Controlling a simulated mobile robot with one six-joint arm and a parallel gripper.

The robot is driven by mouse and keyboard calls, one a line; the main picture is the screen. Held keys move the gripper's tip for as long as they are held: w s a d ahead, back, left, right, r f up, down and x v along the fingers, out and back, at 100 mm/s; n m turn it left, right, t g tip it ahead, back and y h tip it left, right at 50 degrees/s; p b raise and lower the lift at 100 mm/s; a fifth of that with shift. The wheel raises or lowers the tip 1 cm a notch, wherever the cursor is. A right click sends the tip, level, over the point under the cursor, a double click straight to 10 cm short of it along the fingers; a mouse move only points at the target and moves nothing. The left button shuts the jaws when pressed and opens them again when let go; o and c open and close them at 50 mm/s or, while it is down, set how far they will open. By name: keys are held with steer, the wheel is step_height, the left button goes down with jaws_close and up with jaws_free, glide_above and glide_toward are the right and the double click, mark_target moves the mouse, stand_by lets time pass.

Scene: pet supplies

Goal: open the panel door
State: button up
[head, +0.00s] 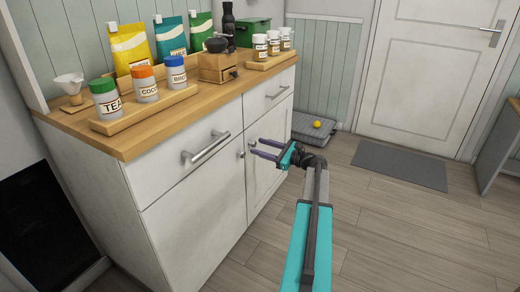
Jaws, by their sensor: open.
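The white cabinet has two lower panel doors under two drawers. The left panel door (188,232) and the right panel door (264,178) both look closed. A small round knob (241,154) sits near the top right of the left door. Another knob (252,142) sits near the top left of the right door. My gripper (256,146) is open, its two fingers pointing left toward the knobs. Nothing shows between the fingers. In this one view I cannot tell how far the fingertips are from the cabinet front or whether they touch a knob.
Drawer bar handles (206,148) stick out above the doors. The wooden counter (190,110) holds jars, bags and a grinder. The wood floor (400,235) to the right is clear.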

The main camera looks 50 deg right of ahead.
steer(key=shift+w+a, duration=0.1)
steer(key=shift+w, duration=0.4)
jaws_close()
